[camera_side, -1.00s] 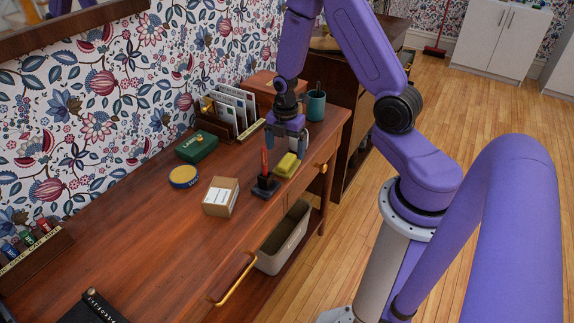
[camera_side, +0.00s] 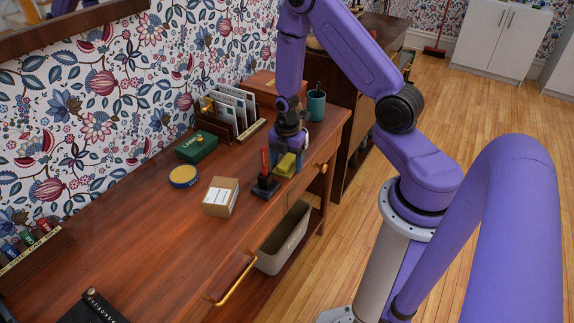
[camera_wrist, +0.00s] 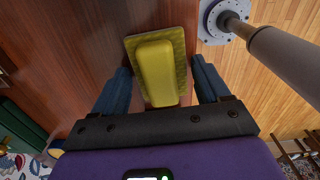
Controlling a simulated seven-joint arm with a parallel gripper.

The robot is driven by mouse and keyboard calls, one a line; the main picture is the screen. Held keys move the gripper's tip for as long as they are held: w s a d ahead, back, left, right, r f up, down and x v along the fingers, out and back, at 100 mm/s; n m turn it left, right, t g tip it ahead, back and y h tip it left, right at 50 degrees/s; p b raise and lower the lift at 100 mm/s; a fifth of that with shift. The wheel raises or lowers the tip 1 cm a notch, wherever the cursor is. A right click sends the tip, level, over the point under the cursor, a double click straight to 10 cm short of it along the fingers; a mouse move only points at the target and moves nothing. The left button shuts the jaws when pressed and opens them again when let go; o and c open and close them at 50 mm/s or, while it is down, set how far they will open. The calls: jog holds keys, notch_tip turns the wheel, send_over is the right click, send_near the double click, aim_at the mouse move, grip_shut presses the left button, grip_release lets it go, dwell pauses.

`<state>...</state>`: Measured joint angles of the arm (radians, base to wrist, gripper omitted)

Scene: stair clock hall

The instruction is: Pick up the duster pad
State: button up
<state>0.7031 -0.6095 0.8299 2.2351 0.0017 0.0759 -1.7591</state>
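The duster pad (camera_side: 286,164) is a small yellow block on the wooden desk, near its front edge. In the wrist view the duster pad (camera_wrist: 157,72) shows a raised yellow grip on a wider, textured yellow base. My gripper (camera_side: 290,150) is low over the pad, pointing down. In the wrist view my gripper (camera_wrist: 161,82) is open, with one blue finger on each side of the pad and a gap visible at both sides. The side view does not show clearly whether the fingers touch the desk.
A dark holder with a red pen (camera_side: 265,180) stands close left of the pad. A cardboard box (camera_side: 221,196), a yellow tin (camera_side: 184,177), a green box (camera_side: 197,147), a letter rack (camera_side: 231,116) and a teal cup (camera_side: 316,106) are also on the desk (camera_side: 150,235).

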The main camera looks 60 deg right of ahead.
aim_at(287, 160)
jog(key=c, duration=0.7)
jog(key=shift+o, duration=0.2)
jog(key=shift+r, duration=0.15)
jog(key=shift+r, duration=4.9)
jog(key=shift+o, duration=0.6)
